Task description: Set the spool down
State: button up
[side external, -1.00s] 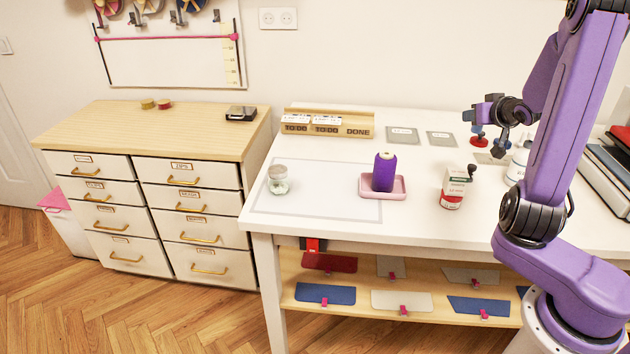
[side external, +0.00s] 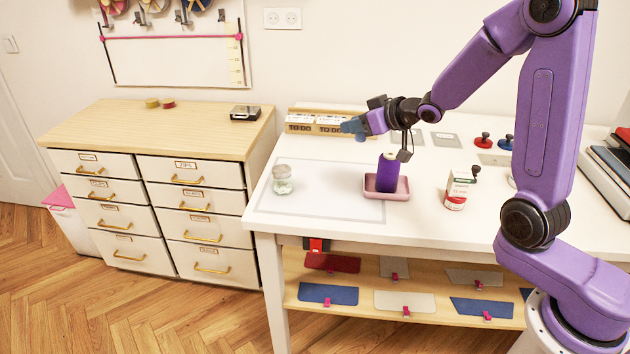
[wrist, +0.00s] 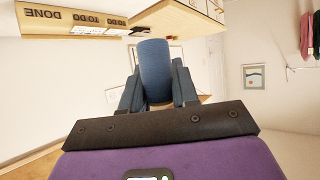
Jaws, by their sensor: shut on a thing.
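My gripper (side external: 360,128) is above the white table, pointing left, level with the sorting rack and up-left of the pink tray. Its fingers are shut on a blue cylinder (wrist: 155,68), which looks like a blue spool lying sideways; it also shows as a small blue shape in the side view (side external: 350,126). A purple spool (side external: 387,173) stands upright on the pink tray (side external: 400,192), below my gripper and apart from it. A thin dark part of the wrist hangs just above and right of the purple spool.
A glass jar (side external: 283,180) stands on the outlined mat (side external: 325,207), left of the tray. The wooden rack (side external: 313,125) is behind the gripper. Red (side external: 483,138) and blue (side external: 506,142) knobs stand farther right. The mat's middle is clear.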

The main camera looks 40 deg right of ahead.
jog(key=a, duration=0.3)
send_over(311, 178)
jog(key=shift+n+y, duration=0.3)
jog(key=f, duration=1.4)
jog(key=shift+s+f, duration=0.15)
jog(key=shift+s, duration=0.15)
jog(key=shift+w+f, duration=0.15)
jog(key=shift+f, duration=0.8)
jog(key=shift+w+f, duration=0.15)
jog(key=shift+f, duration=0.75)
jog(key=shift+f, duration=0.1)
jog(key=o, duration=1)
